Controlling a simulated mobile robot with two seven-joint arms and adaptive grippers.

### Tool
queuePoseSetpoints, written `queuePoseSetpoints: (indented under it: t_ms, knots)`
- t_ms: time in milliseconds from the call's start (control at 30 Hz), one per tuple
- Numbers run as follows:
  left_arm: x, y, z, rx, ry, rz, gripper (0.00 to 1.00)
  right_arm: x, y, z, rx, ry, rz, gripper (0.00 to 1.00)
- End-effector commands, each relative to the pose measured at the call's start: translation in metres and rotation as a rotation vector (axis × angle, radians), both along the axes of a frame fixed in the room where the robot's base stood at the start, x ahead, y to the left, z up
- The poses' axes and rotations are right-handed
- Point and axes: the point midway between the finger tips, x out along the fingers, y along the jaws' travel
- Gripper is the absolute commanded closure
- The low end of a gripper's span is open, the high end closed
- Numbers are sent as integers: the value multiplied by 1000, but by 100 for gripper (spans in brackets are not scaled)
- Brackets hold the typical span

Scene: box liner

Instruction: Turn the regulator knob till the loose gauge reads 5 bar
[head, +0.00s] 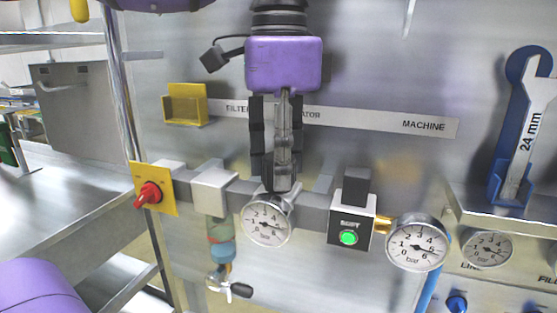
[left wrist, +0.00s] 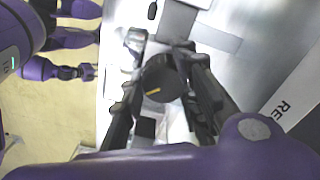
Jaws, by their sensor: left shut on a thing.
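My left gripper (head: 275,180) comes down from the top in the head view, its fingers in front of the regulator. In the left wrist view its two dark fingers (left wrist: 160,105) stand on either side of the black regulator knob (left wrist: 160,78), which carries a yellow mark. The fingers hide the knob in the head view. A round gauge (head: 267,220) sits just below the fingertips.
A black block with a green button (head: 348,238) stands between the two gauges. A red rotary switch on a yellow plate (head: 148,194) is at left. A 24 mm wrench (head: 528,130) hangs in a blue holder at right. A third gauge (head: 488,250) is in the right panel.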

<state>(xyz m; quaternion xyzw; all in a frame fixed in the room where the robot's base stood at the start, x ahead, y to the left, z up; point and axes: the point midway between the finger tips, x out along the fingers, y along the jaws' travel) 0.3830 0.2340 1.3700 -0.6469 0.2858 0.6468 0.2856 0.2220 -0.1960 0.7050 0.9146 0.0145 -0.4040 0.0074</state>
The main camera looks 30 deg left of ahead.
Motion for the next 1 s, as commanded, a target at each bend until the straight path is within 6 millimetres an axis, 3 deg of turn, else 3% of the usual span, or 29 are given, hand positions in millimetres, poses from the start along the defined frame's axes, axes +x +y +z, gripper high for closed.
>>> queuePoseSetpoints:
  t_ms: [67,100,200,633,1000]
  knots:
    - [-2,-2,-2,-3,8,-3,97,1,-1,0,-2,-2,4,60]
    - [-2,-2,-2,-3,8,-3,70,2,-1,0,-3,-3,4,60]
    - [-2,-1,-2,-2,7,-3,57,5,0,1,-2,-8,6,60]
    - [0,-1,9,-2,-1,-1,56,4,1,2,2,-7,0,60]
    - [0,-2,83,-1,0,-1,56,4,1,2,1,-7,1,60]
